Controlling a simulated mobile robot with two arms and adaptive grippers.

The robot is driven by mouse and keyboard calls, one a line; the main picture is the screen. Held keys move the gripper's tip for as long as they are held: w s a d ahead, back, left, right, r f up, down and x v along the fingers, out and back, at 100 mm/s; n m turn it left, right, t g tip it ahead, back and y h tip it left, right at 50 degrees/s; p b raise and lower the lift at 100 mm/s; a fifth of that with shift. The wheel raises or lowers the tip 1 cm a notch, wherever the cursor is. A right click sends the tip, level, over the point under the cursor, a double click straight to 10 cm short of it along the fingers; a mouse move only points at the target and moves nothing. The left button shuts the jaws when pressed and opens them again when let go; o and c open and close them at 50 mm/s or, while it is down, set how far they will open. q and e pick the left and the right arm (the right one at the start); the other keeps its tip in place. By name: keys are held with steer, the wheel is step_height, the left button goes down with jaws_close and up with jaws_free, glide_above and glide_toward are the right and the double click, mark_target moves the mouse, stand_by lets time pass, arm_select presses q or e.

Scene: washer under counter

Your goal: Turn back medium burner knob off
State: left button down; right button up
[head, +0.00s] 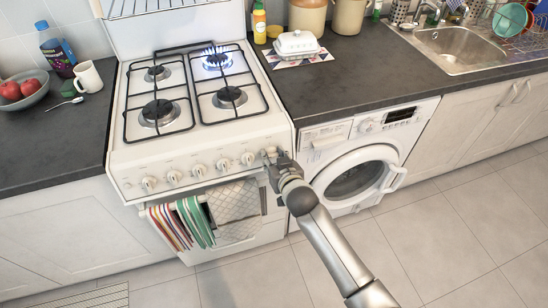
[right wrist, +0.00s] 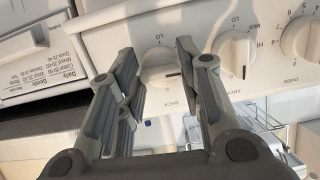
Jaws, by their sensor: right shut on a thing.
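The white stove (head: 140,165) has a row of white knobs along its front panel. The back right burner (head: 217,60) shows a blue flame; the other burners show none. My right gripper (head: 273,160) is at the rightmost knob. In the right wrist view its fingers (right wrist: 158,75) stand on both sides of a white knob (right wrist: 160,65), shut on it; "BACK" is printed near it. Part of the knob is hidden by the fingers. My left gripper is not in view.
Striped towels (head: 180,222) and a quilted cloth (head: 235,210) hang on the oven handle below the knobs. A white washer (head: 365,150) stands right of the stove under the dark counter (head: 345,75). More knobs (right wrist: 235,55) sit beside the held one.

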steer(key=m+p, duration=0.1)
steer(key=m, duration=0.3)
steer(key=shift+y, duration=0.3)
steer(key=m+p, duration=0.1)
steer(key=m, duration=0.2)
steer(key=shift+y, duration=0.3)
steer(key=m, duration=0.4)
steer(key=shift+m+y, duration=0.3)
steer(key=m, duration=0.2)
steer(key=m+b, duration=0.1)
steer(key=m, duration=0.1)
steer(key=shift+m+t+y, duration=0.3)
steer(key=o, duration=1)
steer(key=shift+o, duration=0.2)
steer(key=shift+s+d, duration=0.1)
